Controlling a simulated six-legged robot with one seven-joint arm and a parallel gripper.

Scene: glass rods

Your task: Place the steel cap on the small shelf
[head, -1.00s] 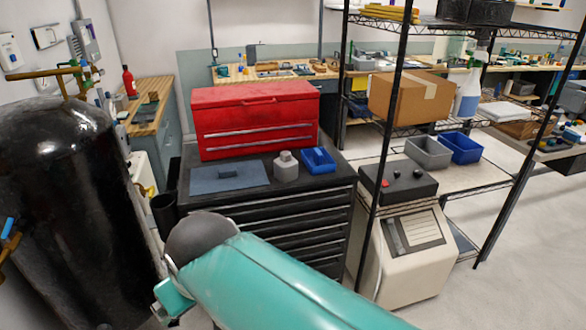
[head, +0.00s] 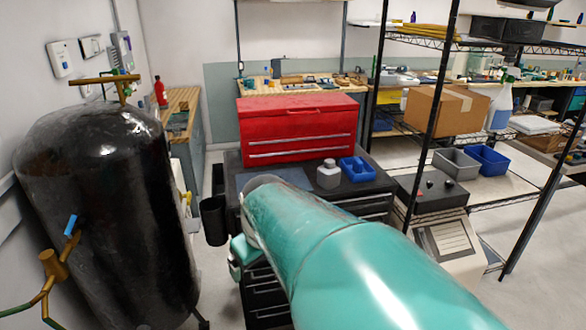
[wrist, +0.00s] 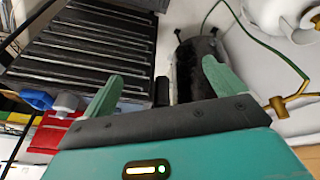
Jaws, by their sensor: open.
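I cannot make out a steel cap in either view. A grey bottle-shaped piece with a narrower top (head: 328,175) stands on the black drawer cabinet (head: 345,190), and it also shows in the wrist view (wrist: 66,103). I cannot tell which surface is the small shelf. My gripper (wrist: 160,86) is open and empty, its two green fingers wide apart. The black cabinet drawers and a small dark cylinder (wrist: 162,90) lie beyond the fingers. In the head view my teal arm covers the left front of the cabinet and most of my gripper.
A black tank (head: 100,190) with brass fittings stands at the left. A red toolbox (head: 295,130) and blue tray (head: 357,170) are on the cabinet. A black bin (head: 213,218) is at its side. A wire rack holds a cardboard box (head: 440,108) at the right.

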